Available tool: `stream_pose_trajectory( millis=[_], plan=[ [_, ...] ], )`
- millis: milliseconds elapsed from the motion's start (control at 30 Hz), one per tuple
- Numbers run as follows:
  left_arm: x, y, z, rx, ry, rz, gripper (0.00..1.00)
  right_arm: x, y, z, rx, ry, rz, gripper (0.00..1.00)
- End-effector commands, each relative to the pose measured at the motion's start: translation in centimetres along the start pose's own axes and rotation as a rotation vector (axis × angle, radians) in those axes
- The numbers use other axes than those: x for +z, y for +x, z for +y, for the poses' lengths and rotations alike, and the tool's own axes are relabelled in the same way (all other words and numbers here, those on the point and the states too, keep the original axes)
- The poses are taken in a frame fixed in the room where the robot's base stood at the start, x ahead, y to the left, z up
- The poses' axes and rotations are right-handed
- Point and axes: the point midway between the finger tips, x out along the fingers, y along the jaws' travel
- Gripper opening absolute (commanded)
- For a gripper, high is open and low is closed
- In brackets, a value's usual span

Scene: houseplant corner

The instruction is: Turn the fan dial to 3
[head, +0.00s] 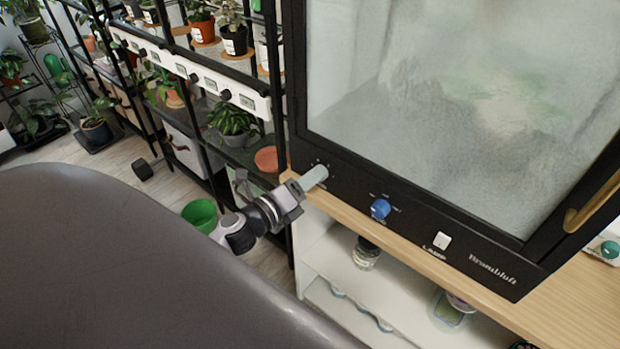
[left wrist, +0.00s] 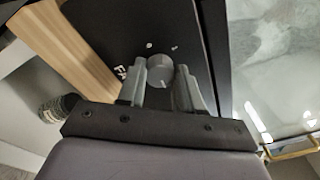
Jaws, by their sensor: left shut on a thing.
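The fan dial (left wrist: 160,72) is a round grey knob on the black front panel of a glass-fronted cabinet, beside a partly hidden label that starts "FA". Small white marks show around it, but their numbers are too small to read. My left gripper (head: 316,177) reaches the left end of the panel. In the left wrist view, my left gripper (left wrist: 161,80) has one finger on each side of the dial and is shut on it. In the head view the fingers largely hide the dial. My right gripper is not in view.
Right of the dial on the panel (head: 340,196) are a blue knob (head: 380,208) and a white lamp switch (head: 442,241). The cabinet stands on a wooden top (head: 575,310) over white shelves with jars. A black plant rack (head: 155,110) and a green pot (head: 200,214) are to the left.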

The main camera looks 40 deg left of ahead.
Motion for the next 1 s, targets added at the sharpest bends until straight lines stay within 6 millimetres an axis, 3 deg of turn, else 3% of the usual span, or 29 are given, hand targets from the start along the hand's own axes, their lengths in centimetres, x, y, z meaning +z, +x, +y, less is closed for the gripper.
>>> stream_pose_trajectory(
  millis=[433, 467, 500, 533, 833, 1000],
  plan=[
    [0.0, -0.1, 0.1, 0.003, 0.014, 0.002, 0.04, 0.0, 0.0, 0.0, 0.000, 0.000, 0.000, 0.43],
    [0.0, -0.1, 0.1, 0.003, 0.014, 0.002, 0.41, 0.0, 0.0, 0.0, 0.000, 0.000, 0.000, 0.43],
    [0.0, -0.1, 0.1, 0.003, 0.013, 0.002, 0.54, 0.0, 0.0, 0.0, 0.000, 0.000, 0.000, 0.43],
    [0.0, -0.1, 0.1, 0.003, 0.013, 0.002, 0.60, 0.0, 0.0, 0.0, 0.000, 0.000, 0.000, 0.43],
    [0.0, -0.1, 0.0, 0.001, 0.011, 0.001, 0.60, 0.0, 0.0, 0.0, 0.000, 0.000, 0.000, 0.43],
    [-0.1, -1.2, 0.1, 0.003, 0.010, 0.002, 0.60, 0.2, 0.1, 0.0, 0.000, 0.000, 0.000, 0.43]
  ],
)
